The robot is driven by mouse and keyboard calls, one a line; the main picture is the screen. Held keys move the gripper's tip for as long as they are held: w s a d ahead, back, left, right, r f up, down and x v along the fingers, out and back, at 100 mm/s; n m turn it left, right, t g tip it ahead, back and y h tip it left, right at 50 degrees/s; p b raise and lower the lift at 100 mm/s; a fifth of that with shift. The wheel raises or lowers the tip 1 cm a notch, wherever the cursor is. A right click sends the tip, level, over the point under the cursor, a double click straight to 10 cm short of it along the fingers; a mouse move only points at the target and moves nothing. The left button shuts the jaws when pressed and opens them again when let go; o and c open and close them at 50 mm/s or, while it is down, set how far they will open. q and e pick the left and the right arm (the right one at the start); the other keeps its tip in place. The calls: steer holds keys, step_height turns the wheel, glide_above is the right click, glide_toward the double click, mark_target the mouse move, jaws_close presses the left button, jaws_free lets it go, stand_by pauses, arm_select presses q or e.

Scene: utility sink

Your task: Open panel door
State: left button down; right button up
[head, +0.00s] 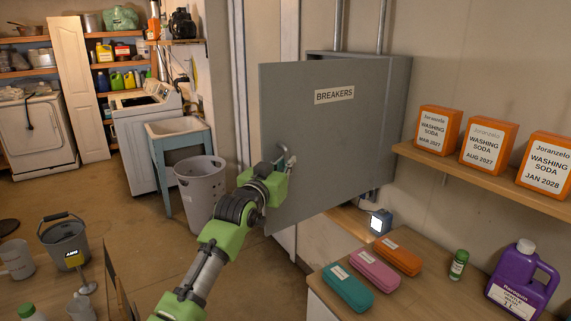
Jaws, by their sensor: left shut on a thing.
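The grey breaker panel door (325,135), with a "BREAKERS" label (334,95), stands swung out from the grey panel box (398,110) on the right wall. Its free edge is at the left, and a small metal handle (284,158) shows near that edge. My left gripper (283,169), green, is shut on the handle at the door's lower left. The fingertips are small and partly hidden against the door. The inside of the box is hidden behind the door. My right gripper is not in view.
Below the door, a counter (410,285) holds three pouches, a green bottle (459,264) and a purple jug (523,280). Orange washing soda boxes (482,146) stand on a shelf at right. A grey bin (200,190) and sink (178,135) stand behind my arm.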

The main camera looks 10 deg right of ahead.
arm_select(q)
steer(key=shift+a, duration=0.1)
steer(key=c, duration=2.4)
jaws_free()
steer(key=shift+s, duration=0.15)
steer(key=v, duration=1.1)
steer(key=shift+s+a, duration=0.25)
steer(key=shift+a, duration=0.1)
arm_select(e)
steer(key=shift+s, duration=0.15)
